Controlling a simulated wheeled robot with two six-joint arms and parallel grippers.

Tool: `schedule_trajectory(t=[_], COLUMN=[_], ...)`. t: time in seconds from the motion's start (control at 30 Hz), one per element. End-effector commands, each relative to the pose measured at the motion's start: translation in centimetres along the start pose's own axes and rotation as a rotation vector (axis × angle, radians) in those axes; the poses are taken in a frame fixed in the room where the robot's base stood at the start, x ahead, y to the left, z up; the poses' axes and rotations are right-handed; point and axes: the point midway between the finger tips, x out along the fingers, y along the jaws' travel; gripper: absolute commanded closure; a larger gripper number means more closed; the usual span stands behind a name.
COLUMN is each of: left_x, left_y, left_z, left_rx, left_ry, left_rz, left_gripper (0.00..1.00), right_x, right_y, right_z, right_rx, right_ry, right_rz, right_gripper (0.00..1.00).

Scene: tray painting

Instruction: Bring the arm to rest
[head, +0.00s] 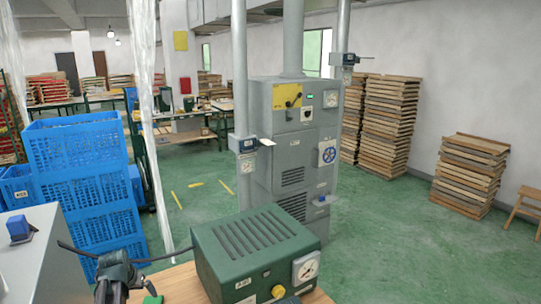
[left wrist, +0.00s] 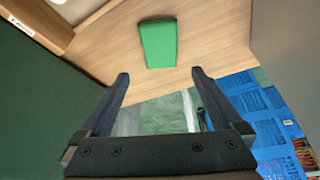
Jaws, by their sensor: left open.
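My left gripper (head: 124,284) is at the lower left of the head view, beside the green machine. In the left wrist view its two dark fingers (left wrist: 159,76) stand apart with nothing between them. A small green block (left wrist: 158,43) lies on the wooden table top (left wrist: 205,45) beyond the fingertips, apart from them. Part of this green piece also shows beside the gripper in the head view (head: 153,294). My right gripper is not in view.
A green metal box (head: 255,250) with a gauge and yellow knob stands on the table right of my left gripper. Blue crates (head: 78,160) are stacked behind at left. A grey cabinet (head: 28,255) is at the left edge. A tall grey machine (head: 292,140) stands beyond.

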Motion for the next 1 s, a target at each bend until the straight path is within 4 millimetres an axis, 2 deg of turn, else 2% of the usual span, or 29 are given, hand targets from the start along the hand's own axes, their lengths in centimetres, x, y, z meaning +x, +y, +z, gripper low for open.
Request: schedule_trajectory(t=[0.03, 0.6, 1.0], left_x=[1.5, 8.9, 12.6], left_y=[0.0, -0.1, 0.0], left_z=[0.2, 0.2, 0.3], left_rx=[0.001, 0.000, 0.000], left_ry=[0.000, 0.000, 0.000], left_rz=[0.000, -0.001, -0.001], left_gripper=[0.00, 0.00, 0.00], right_x=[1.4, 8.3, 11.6], right_y=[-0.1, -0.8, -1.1], right_z=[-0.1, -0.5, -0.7], right_rx=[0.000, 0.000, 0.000], right_ry=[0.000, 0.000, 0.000], right_rz=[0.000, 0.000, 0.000], right_gripper=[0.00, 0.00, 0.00])
